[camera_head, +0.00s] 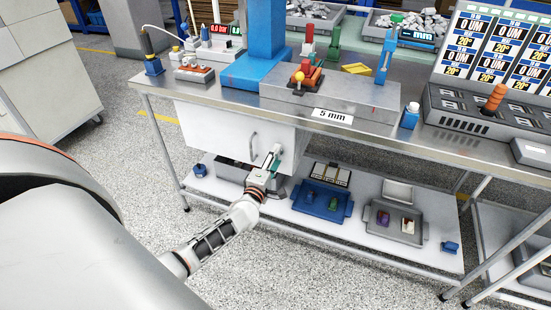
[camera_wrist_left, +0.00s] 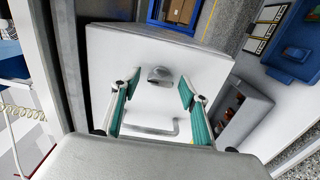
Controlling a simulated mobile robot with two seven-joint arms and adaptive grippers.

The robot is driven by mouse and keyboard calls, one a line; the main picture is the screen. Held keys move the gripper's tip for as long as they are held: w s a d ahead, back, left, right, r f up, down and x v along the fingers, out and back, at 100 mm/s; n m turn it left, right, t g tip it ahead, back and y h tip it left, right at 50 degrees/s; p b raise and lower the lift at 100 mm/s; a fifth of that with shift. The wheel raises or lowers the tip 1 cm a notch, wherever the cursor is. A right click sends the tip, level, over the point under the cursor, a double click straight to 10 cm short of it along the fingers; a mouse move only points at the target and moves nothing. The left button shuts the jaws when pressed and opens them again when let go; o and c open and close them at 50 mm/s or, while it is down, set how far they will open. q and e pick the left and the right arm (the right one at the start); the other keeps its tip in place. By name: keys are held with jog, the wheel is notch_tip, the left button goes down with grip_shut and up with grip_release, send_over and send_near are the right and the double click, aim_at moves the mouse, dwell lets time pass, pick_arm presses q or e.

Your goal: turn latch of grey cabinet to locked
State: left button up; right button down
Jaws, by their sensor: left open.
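The grey cabinet (camera_head: 222,128) hangs under the workbench, with a light front and a curved bar handle (camera_head: 253,142). In the left wrist view its front panel (camera_wrist_left: 205,62) fills the middle. The latch (camera_wrist_left: 160,75), a small grey rounded knob, sits on that panel, with the bar handle (camera_wrist_left: 150,131) below it. My left gripper (camera_head: 272,158) is at the cabinet's right front. Its teal-padded fingers (camera_wrist_left: 158,88) are spread, one on each side of the latch as seen, with nothing between them. I cannot tell whether they touch the panel. My right gripper is not in view.
The workbench edge (camera_head: 330,122) runs above my left gripper. A lower shelf (camera_head: 330,232) holds a blue tray (camera_head: 320,205) and a grey tray (camera_head: 395,228) to the right. Open floor (camera_head: 270,275) lies in front.

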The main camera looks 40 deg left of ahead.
pick_arm(q)
jog(key=v, duration=1.2)
jog(key=s+d+m+g+h+p, duration=0.1)
jog(key=s+d+m+h+p, duration=0.2)
jog(key=d+m, duration=0.4)
jog(key=s+d+m+g+h+p, duration=0.1)
jog(key=s+d+m+h, duration=0.2)
jog(key=s+d+m, duration=0.35)
jog(key=s+d+f+m+g+p, duration=0.1)
jog(key=s+d+f+m+g, duration=0.1)
jog(key=s+m, duration=0.3)
jog(key=s+d+f+m+g+p, duration=0.1)
jog(key=s+d+f+m+g, duration=0.1)
jog(key=s+m, duration=0.4)
jog(key=s+d+g, duration=0.1)
jog(key=s+d, duration=0.1)
jog(key=shift+d+f+h+p, duration=0.3)
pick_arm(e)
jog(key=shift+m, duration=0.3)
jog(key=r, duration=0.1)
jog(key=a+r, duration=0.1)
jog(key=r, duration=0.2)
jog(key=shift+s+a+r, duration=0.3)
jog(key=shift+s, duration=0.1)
pick_arm(q)
jog(key=shift+s+m, duration=0.1)
jog(key=shift+m, duration=0.15)
